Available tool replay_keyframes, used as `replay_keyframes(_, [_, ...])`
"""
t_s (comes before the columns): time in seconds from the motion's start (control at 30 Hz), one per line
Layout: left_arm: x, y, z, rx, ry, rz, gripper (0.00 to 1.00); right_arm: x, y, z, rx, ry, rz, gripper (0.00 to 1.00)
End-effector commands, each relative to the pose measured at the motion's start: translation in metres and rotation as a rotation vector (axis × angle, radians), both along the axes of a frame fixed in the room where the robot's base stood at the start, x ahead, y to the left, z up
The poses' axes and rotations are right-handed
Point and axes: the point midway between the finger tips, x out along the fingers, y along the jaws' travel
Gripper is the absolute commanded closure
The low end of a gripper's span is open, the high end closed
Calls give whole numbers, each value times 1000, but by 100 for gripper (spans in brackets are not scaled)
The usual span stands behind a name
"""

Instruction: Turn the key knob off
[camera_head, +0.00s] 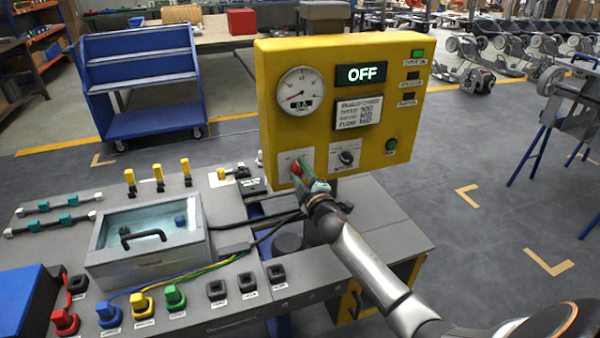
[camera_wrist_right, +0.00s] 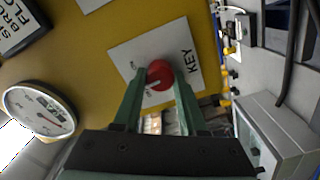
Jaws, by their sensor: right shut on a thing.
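The key knob (camera_wrist_right: 160,75) is red and round, on a white plate marked KEY on the yellow panel (camera_head: 412,128). In the head view the knob (camera_head: 296,168) shows at the panel's lower left, partly covered by my right gripper (camera_head: 306,176). In the right wrist view my right gripper (camera_wrist_right: 160,88) has its two green fingers on either side of the knob, shut on it. The panel's display (camera_head: 361,74) reads OFF. My left gripper is not in view.
A black selector knob (camera_head: 347,157) sits right of the key knob, and a round gauge (camera_head: 301,94) is above it. The grey bench (camera_head: 215,196) carries a lidded box (camera_head: 150,258), cables and several coloured plugs.

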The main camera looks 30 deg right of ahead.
Motion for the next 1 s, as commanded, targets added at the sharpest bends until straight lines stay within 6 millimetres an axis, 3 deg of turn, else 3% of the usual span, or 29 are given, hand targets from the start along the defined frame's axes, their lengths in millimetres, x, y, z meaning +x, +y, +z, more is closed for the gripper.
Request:
replay_keyframes(0.5, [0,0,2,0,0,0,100,0,0,-1,-382,93,-1,100])
replay_keyframes(1.0, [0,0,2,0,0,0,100,0,0,-2,-484,119,-1,100])
